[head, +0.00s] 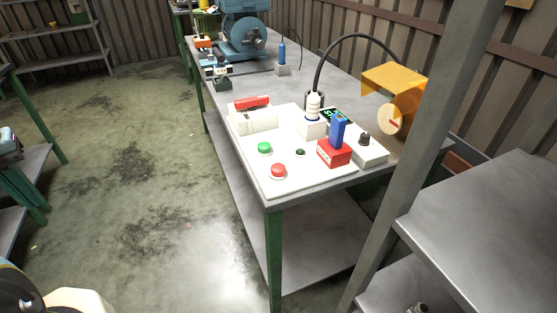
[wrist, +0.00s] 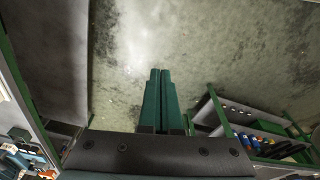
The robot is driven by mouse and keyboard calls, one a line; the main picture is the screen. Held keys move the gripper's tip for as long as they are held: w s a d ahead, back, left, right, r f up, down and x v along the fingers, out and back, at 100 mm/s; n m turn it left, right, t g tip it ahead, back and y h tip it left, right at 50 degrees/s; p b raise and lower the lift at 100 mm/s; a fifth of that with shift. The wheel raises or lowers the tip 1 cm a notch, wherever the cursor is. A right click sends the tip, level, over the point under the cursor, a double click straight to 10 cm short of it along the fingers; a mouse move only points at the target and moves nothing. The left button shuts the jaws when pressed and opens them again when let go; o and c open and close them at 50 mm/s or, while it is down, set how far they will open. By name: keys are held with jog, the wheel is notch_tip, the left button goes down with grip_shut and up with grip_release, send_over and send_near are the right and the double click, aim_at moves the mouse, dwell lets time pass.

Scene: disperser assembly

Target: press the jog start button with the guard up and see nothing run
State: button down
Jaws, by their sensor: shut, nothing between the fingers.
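The control panel (head: 240,148) is a white plate on the workbench in the head view. It carries a green button (head: 265,148), a red button (head: 278,170) and a small dark button or lamp (head: 300,152). I cannot tell from labels which is the jog start. An orange guard (head: 395,82) stands raised at the bench's right side, above a pale round part (head: 391,121). My gripper (wrist: 160,72) shows in the wrist view with its two green fingers together, empty, above the floor. It is apart from the panel and does not show in the head view.
The bench (head: 335,58) also holds a red block with a blue handle (head: 334,149), a black knob on a white box (head: 366,148) and a blue machine (head: 245,35). A grey post (head: 420,140) and a grey table (head: 490,215) stand at the right. The floor (head: 140,200) left of the bench is clear.

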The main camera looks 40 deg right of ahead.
jog(key=shift+s+a, duration=0.1)
jog(key=shift+s, duration=0.25)
jog(key=n+g+h+p, duration=0.35)
jog(key=n+h, duration=0.55)
jog(key=n, duration=1.7)
send_over(261, 147)
jog(key=shift+r, duration=0.2)
notch_tip(261, 147, down, 9)
jog(key=b, duration=0.8)
